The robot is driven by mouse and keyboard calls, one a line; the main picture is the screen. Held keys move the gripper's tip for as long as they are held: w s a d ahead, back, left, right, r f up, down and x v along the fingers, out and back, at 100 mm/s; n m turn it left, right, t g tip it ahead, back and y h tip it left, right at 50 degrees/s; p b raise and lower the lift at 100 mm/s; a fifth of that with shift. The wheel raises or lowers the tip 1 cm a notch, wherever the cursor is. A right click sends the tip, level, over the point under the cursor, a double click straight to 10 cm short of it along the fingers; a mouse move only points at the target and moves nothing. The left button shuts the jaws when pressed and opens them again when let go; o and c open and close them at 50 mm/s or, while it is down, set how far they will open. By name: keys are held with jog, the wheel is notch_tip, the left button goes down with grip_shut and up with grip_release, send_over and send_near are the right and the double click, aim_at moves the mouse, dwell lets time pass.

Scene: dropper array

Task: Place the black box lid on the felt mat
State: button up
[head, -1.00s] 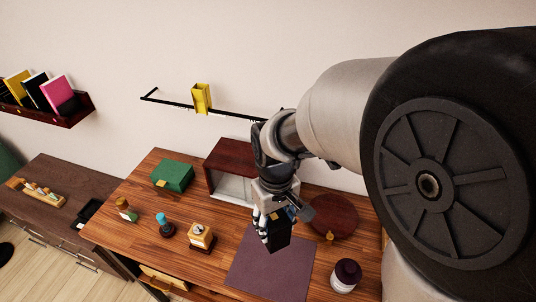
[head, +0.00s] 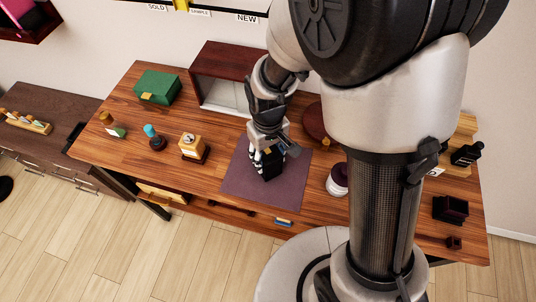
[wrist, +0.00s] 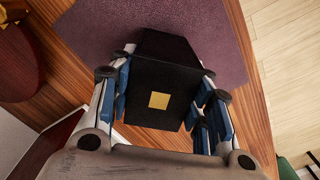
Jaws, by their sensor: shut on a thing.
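The black box lid (wrist: 160,100) is a dark block with a small gold square on the face toward the wrist camera. My gripper (head: 266,164) is shut on it, with blue-padded fingers on both sides in the wrist view (wrist: 162,98). The purple felt mat (head: 238,186) lies flat on the wooden table. In the head view the lid (head: 272,169) is over the middle of the mat, low down. I cannot tell whether its lower end touches the mat. The mat also shows behind the lid in the wrist view (wrist: 100,35).
A yellow bottle on a dark base (head: 193,149) stands left of the mat, and a dark-capped white jar (head: 337,180) stands right. A red-brown open case (head: 228,72) and a round dark-red disc (head: 313,122) are behind. Bare mat surrounds the lid.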

jog(key=shift+f, duration=0.15)
jog(key=o, duration=1.2)
notch_tip(320, 180, up, 11)
jog(key=p, duration=0.4)
jog(key=s+d+r+m+t, duration=0.1)
jog(key=s+d+r, duration=0.2)
jog(key=s+r, duration=0.1)
jog(key=s+d+r+m+t, duration=0.2)
jog(key=s+d+r, duration=0.2)
jog(key=s+r, duration=0.1)
jog(key=s+d+r+m+t, duration=0.1)
jog(key=s+d+r+m, duration=0.1)
jog(key=s+d+r, duration=0.2)
jog(key=shift+s+r+t, duration=0.15)
jog(key=shift+r, duration=0.65)
jog(key=shift+s+r+t, duration=0.15)
jog(key=shift+r, duration=0.65)
